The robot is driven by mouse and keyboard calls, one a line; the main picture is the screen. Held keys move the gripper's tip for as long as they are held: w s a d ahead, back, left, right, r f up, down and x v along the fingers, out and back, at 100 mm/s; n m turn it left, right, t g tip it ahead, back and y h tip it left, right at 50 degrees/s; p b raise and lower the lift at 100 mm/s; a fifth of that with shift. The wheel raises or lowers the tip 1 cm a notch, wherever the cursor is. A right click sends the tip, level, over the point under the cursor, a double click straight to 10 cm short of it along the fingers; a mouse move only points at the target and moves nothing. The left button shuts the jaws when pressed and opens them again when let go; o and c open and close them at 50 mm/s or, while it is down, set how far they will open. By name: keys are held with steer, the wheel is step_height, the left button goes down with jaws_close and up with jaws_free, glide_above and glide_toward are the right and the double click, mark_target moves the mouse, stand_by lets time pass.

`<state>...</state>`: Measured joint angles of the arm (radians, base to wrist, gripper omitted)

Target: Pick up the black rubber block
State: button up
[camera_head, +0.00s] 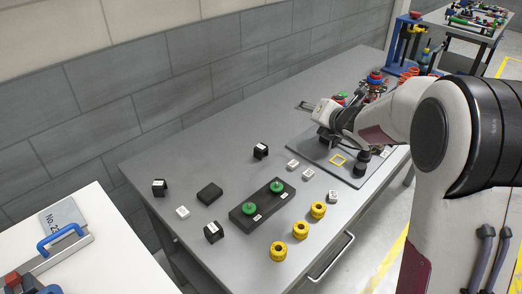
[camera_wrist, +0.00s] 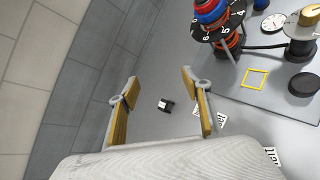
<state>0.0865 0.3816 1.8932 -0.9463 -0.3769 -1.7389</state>
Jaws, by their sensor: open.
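A plain black block (camera_head: 210,193) lies flat on the grey table, left of the dark base with two green knobs; it looks like the rubber block. I cannot make it out in the wrist view. My gripper (camera_head: 308,107) is above the far right part of the table, well apart from that block. In the wrist view my gripper (camera_wrist: 161,84) has its two yellow-padded fingers spread with nothing held. A small black piece with a white label (camera_wrist: 166,105) shows below, between the fingers; the head view shows such a piece (camera_head: 260,151) near the wall.
Two more labelled black pieces (camera_head: 160,188) (camera_head: 213,232), small white blocks (camera_head: 183,212) and yellow rings (camera_head: 278,251) stand around the dark base (camera_head: 246,214). A grey plate (camera_head: 320,157) with a taller fixture is at right. The wall borders the table's back.

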steer(key=w+a+f+n+g+y, duration=0.1)
steer(key=w+a+f+n+y, duration=0.3)
steer(key=f+n, duration=0.35)
steer(key=n+g+y, duration=0.2)
steer(key=n+y, duration=0.1)
steer(key=n, duration=0.3)
glide_toward(265, 149)
steer(key=w+a, duration=0.2)
steer(key=shift+w+a+f, duration=0.15)
steer(key=shift+w+a, duration=0.1)
steer(key=shift+a, duration=0.15)
steer(key=shift+s+a+f+n, duration=0.25)
steer(key=shift+f+n, duration=0.1)
steer(key=shift+f, duration=0.1)
steer(key=shift+w, duration=0.1)
steer(key=shift+x, duration=1.25)
steer(key=shift+d+x, duration=0.2)
steer(key=shift+x, duration=2.4)
steer(key=shift+w+f, duration=0.15)
